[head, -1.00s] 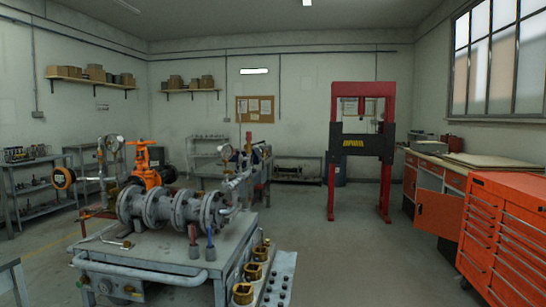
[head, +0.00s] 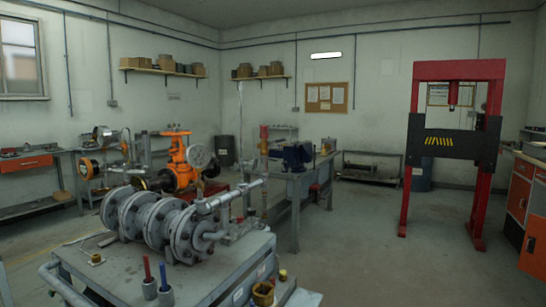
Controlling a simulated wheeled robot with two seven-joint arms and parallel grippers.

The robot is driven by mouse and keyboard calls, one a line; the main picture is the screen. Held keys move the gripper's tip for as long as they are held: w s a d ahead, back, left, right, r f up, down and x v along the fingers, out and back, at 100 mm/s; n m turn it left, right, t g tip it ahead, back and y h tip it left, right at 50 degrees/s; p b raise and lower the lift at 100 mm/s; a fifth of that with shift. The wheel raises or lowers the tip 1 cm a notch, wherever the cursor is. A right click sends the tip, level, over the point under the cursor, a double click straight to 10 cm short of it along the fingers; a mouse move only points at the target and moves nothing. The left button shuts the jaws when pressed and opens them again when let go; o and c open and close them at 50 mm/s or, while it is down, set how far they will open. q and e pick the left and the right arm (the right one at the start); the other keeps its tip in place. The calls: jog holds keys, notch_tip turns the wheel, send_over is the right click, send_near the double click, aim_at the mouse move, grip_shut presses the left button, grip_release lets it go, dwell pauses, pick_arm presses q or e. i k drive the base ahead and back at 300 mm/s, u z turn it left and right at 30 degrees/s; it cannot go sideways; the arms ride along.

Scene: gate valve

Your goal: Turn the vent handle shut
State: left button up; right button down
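An orange gate valve (head: 178,160) stands behind a grey flanged pipe assembly (head: 160,222) on a metal workbench (head: 218,268) at the left and centre of the head view. Round gauges sit around it, one (head: 199,157) just right of the valve. A thin pipe with a red top (head: 264,132) rises to the right of the assembly. I cannot tell which part is the vent handle; it is too small or hidden. Neither of my grippers is in view.
A red press (head: 455,135) stands at the right. A table with a blue vise (head: 294,155) is behind the workbench. The floor between bench and press is clear.

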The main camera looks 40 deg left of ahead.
aim_at(254, 166)
jog(key=u, duration=0.65)
jog(key=i, duration=1.4)
jog(key=u, duration=1.2)
